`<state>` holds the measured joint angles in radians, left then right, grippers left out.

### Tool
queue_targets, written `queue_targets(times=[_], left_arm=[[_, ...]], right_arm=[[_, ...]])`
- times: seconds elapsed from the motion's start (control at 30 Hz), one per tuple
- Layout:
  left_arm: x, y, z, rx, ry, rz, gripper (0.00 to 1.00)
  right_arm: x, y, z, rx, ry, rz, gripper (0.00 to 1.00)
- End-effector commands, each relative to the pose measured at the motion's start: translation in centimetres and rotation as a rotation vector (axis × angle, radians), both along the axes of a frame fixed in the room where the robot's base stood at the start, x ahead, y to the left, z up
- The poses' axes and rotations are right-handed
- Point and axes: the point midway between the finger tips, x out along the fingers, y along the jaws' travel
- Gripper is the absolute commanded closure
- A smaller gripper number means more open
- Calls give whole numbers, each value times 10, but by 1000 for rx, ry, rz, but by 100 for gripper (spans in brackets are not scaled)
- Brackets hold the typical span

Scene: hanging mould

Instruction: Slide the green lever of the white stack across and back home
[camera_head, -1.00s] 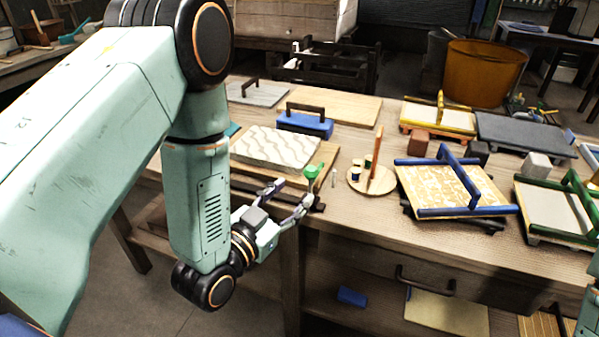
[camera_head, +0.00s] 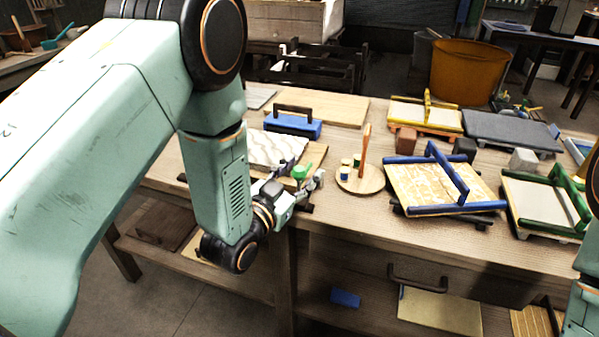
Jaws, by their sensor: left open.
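The white stack (camera_head: 272,148), with a wavy-patterned top, lies on a wooden board at the left front of the bench, partly hidden by my left arm. The green lever (camera_head: 301,171) stands at the stack's front right corner. My left gripper (camera_head: 302,175) is open, with one finger on the left of the lever and the other on its right. I cannot tell whether either finger touches it. Part of my right arm shows at the right edge, its gripper out of view.
A round wooden board (camera_head: 361,181) with small pots and an orange upright stands just right of the lever. A blue-handled frame (camera_head: 443,184) and a green-handled frame (camera_head: 540,201) lie further right. A blue block with a handle (camera_head: 292,125) sits behind the stack.

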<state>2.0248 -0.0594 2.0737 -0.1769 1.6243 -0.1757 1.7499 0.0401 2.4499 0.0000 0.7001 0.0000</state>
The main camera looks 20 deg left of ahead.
Motion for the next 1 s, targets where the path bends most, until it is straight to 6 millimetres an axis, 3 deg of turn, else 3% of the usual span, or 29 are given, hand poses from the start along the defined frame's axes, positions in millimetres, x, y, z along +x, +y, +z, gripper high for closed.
queue_targets(times=[0.07,0.67,1.0], left_arm=[[0,0,0,0,0,0,49],[0,0,0,0,0,-1,100],[-1,0,0,0,1,-1,100]], right_arm=[[0,0,0,0,0,0,67],[0,0,0,0,0,0,67],[0,0,0,0,0,0,67]])
